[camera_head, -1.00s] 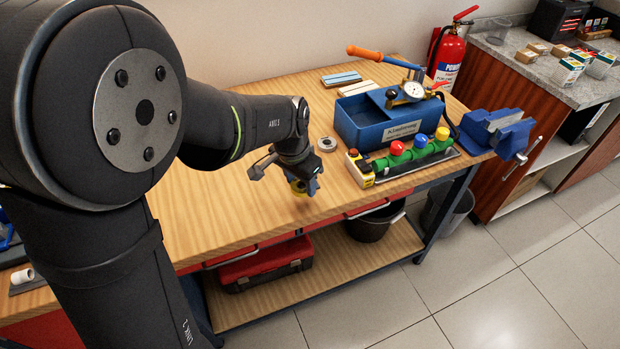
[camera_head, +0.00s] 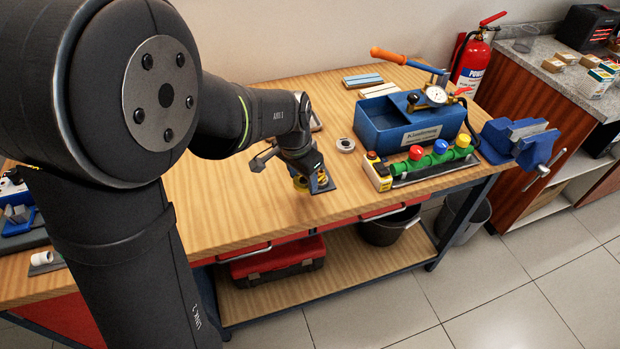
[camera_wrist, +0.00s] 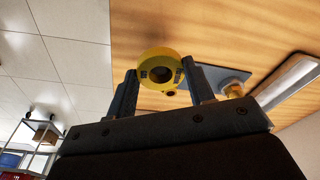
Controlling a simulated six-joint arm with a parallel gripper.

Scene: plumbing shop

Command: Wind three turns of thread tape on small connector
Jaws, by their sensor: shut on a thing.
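My gripper (camera_wrist: 166,84) is shut on a yellow ring-shaped roll (camera_wrist: 143,72), which looks like the thread tape. The roll sits between the two fingertips, its dark centre hole facing the wrist camera. In the head view the roll (camera_head: 300,182) shows in my gripper (camera_head: 308,180), low over the front of the bench. Right by it is a dark plate (camera_head: 325,187). In the wrist view a small brass fitting (camera_wrist: 234,90) stands on the plate (camera_wrist: 223,75), perhaps the small connector. Another small yellow part (camera_wrist: 171,92) shows just below the roll. I cannot tell whether roll and fittings touch.
A grey-white ring (camera_head: 345,145) lies on the wooden bench (camera_head: 230,215). Right of it are a green manifold with coloured knobs (camera_head: 440,147), a blue test pump (camera_head: 385,125) and a blue vise (camera_head: 525,140). A tray (camera_wrist: 292,80) lies behind the plate.

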